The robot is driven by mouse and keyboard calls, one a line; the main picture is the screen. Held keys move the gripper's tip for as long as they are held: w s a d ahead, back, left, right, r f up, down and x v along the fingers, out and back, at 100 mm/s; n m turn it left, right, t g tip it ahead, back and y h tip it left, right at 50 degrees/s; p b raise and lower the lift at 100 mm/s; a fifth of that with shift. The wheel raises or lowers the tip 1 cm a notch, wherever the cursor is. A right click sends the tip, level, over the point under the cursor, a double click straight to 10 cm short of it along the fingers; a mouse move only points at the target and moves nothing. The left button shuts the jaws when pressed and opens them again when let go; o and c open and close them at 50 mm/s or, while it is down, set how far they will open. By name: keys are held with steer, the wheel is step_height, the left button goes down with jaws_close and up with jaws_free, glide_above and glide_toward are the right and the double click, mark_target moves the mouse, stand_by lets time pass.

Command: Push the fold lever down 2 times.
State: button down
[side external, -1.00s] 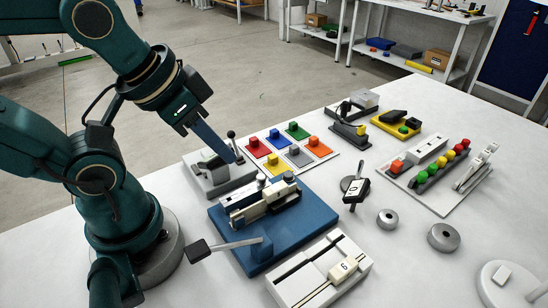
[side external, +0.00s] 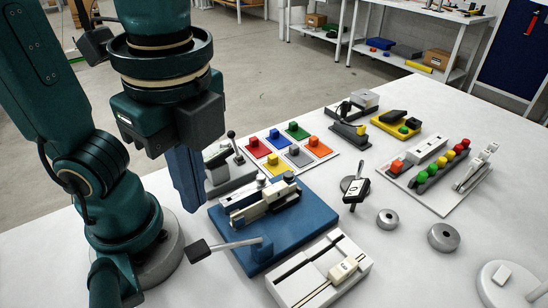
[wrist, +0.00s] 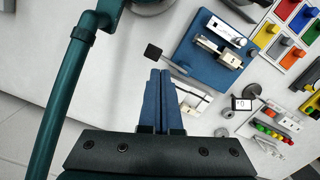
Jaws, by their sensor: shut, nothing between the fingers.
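The fold lever (side external: 228,244) is a thin metal bar with a black square pad (side external: 198,251). It sticks out to the left from a blue block on the blue base plate (side external: 290,245). In the wrist view the black pad (wrist: 152,51) shows just beyond my fingertips, with part of the bar to its right. My gripper (side external: 191,208) is shut and empty, with its blue fingers pointing down. The fingertips appear above the pad with a gap between them in the side view. The wrist view shows the closed fingers (wrist: 160,73) side by side.
A blue-and-white mechanism (side external: 262,201) stands on the same base plate. A grey unit with a small joystick (side external: 231,175) is behind my fingers. A white slider block (side external: 320,270) lies at the front right. Bare white table is left of the pad.

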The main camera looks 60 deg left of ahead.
mark_target(201, 253)
steer(key=shift+s+d+f+m, duration=0.2)
steer(key=shift+s+d+m, duration=0.3)
steer(key=shift+s+d, duration=0.05)
steer(key=shift+a+f, duration=0.2)
steer(key=shift+f, duration=1.55)
steer(key=shift+a+f, duration=0.2)
steer(key=shift+f, duration=1.55)
steer(key=shift+s+f, duration=0.1)
steer(key=shift+f, duration=1.8)
steer(key=d, duration=0.1)
steer(key=w+d+r, duration=0.1)
steer(key=d, duration=0.1)
steer(key=shift+r, duration=0.1)
